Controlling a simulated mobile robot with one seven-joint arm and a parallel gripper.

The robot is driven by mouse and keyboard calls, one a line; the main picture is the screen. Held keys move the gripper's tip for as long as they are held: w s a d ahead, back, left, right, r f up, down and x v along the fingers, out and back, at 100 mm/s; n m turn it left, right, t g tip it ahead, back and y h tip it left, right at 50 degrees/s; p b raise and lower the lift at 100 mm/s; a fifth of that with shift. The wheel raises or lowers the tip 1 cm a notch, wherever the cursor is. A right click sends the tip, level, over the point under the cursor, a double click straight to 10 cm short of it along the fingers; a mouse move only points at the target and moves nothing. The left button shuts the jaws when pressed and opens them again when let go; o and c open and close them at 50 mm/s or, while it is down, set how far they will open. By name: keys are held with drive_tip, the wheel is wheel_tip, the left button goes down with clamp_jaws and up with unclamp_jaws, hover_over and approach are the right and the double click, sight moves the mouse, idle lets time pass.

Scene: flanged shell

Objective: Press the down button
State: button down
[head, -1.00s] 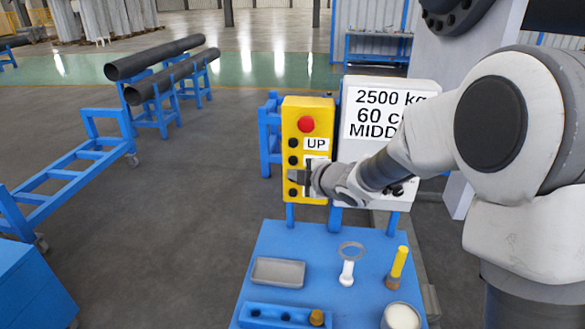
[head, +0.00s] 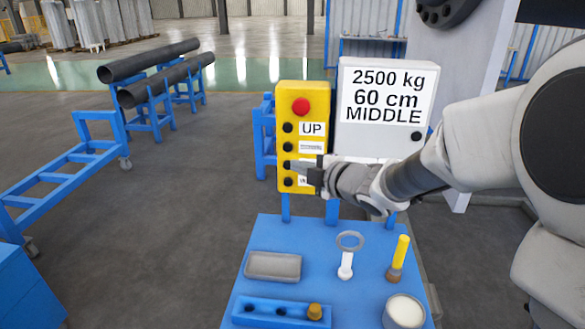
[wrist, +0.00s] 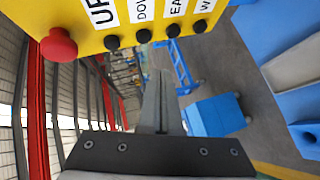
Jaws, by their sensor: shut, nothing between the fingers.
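The yellow control box (head: 302,110) stands upright behind the blue table, with a red button on top and a column of black buttons. The down button (head: 288,147) is second among the black ones, below UP; in the wrist view the down button (wrist: 144,36) sits by the DOWN label. My gripper (head: 294,167) is shut and empty, in front of the lower buttons in the head view. In the wrist view my gripper (wrist: 160,75) points toward the box, its tips below the button row in the picture. I cannot tell the exact gap; no contact shows.
A grey box with a sign reading 2500 kg, 60 cm, MIDDLE (head: 388,95) stands right of the control box. The blue table (head: 318,235) holds a grey tray (head: 273,266), a ring-headed part, a yellow-handled tool and a white cup (head: 404,311). Pipes lie on blue stands at left.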

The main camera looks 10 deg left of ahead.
drive_tip(key=s+d+n+t+y+b, duration=0.1)
drive_tip(key=s+d+n+y+b, duration=0.2)
drive_tip(key=b, duration=0.5)
drive_tip(key=shift+s+d+f+t, duration=0.3)
drive_tip(key=shift+s+d, duration=0.35)
drive_tip(key=shift+d, duration=0.4)
drive_tip(key=shift+a, duration=0.1)
approach(283, 148)
drive_tip(key=s+a+x, duration=0.1)
drive_tip(key=x, duration=0.4)
drive_tip(key=shift+w+d, duration=0.2)
drive_tip(key=shift+w, duration=0.55)
